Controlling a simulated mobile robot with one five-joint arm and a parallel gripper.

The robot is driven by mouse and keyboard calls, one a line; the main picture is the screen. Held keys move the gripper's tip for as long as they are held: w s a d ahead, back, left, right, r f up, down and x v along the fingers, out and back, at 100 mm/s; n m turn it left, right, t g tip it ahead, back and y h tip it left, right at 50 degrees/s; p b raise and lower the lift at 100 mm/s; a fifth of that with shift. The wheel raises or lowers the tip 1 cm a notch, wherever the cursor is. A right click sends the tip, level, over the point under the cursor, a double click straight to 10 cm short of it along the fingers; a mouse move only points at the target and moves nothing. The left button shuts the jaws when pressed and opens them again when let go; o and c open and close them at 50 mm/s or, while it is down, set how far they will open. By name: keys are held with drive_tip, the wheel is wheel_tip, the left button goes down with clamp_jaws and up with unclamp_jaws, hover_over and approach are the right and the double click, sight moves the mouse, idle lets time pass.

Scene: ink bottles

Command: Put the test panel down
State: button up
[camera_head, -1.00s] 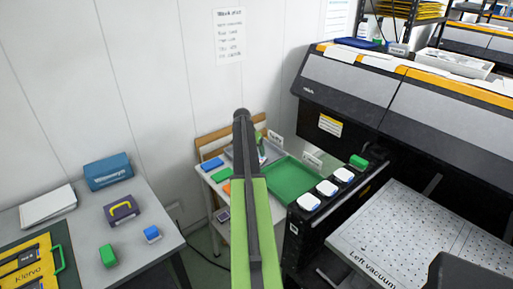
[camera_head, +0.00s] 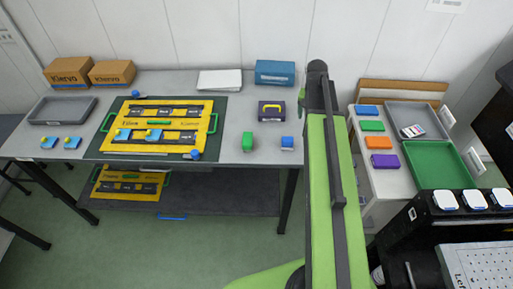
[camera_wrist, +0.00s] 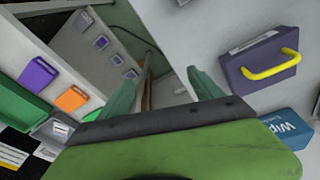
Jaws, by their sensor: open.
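No item here is labelled as the test panel, so I cannot tell for sure which it is. A small white card with coloured marks (camera_head: 413,131) lies flat in the grey tray (camera_head: 398,107) on the small white table at right. My gripper (camera_wrist: 163,90) is open and empty in the wrist view. Its two teal fingers stand apart, over the gap between the small table and the grey bench.
A green tray (camera_head: 440,166) and coloured blocks (camera_head: 385,161) share the small table. The bench has bare patches.

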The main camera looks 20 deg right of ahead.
drive_tip(key=s+a+n, duration=0.1)
drive_tip(key=a, duration=0.5)
drive_tip(key=s+a+n, duration=0.2)
drive_tip(key=a, duration=0.4)
drive_tip(key=s+a+n+y, duration=0.1)
drive_tip(key=a, duration=0.6)
drive_tip(key=shift+s+a+f+n, duration=0.1)
drive_tip(key=shift+s+f+n, duration=0.05)
drive_tip(key=shift+s+n, duration=0.15)
drive_tip(key=s+a+n+g, duration=0.1)
drive_tip(key=s+a+n, duration=0.2)
drive_tip(key=a, duration=0.6)
drive_tip(key=shift+s+y, duration=0.3)
drive_tip(key=shift+s, duration=0.45)
drive_tip(key=shift+w, duration=0.1)
